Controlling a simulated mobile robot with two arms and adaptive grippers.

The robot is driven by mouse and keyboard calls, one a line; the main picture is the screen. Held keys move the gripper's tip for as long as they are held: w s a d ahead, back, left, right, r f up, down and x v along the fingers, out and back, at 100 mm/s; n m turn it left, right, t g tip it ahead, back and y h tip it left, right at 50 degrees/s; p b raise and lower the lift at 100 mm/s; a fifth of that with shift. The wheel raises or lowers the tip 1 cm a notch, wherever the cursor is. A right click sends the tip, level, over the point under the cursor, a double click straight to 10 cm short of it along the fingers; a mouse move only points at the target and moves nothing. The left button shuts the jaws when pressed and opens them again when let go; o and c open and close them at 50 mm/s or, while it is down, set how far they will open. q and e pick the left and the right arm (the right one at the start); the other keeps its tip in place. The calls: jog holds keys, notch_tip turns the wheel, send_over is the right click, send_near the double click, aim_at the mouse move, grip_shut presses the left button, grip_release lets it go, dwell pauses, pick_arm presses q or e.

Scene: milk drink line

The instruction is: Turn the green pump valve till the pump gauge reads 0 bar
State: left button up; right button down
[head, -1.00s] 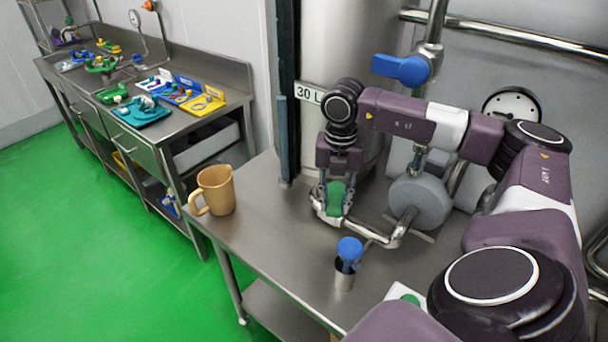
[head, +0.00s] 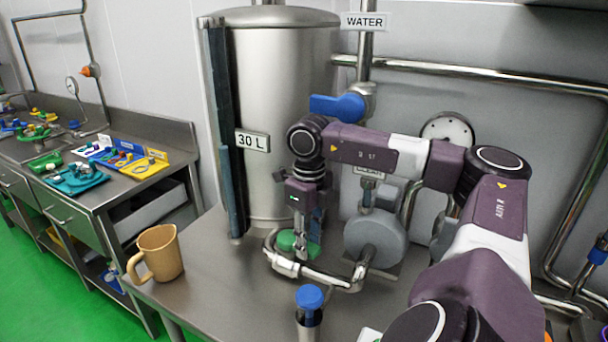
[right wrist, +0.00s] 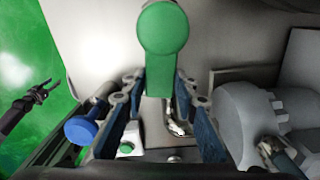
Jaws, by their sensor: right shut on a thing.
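The green pump valve (head: 288,240) sits on the bent steel pipe left of the grey pump (head: 376,242). My right gripper (head: 302,235) points down and is shut on its handle. In the right wrist view the green handle (right wrist: 163,45), with a round end, stands between the two fingers (right wrist: 160,100). A round white gauge (head: 447,130) is on the back wall, its lower part hidden behind my right arm; its reading is too small to tell. My left gripper (right wrist: 38,92) shows at the left of the right wrist view, open and empty over the floor.
A blue lever (head: 337,105) is on the water pipe above my arm. The 30 L steel tank (head: 280,110) stands behind the valve. A side bench (head: 100,190) holds coloured trays.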

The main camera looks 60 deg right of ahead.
aim_at(311, 243)
jog(key=shift+d+n, duration=0.55)
jog(key=shift+n, duration=0.35)
jog(key=shift+r, duration=0.1)
jog(key=c, duration=1.5)
grip_release()
jog(key=shift+r, duration=3.7)
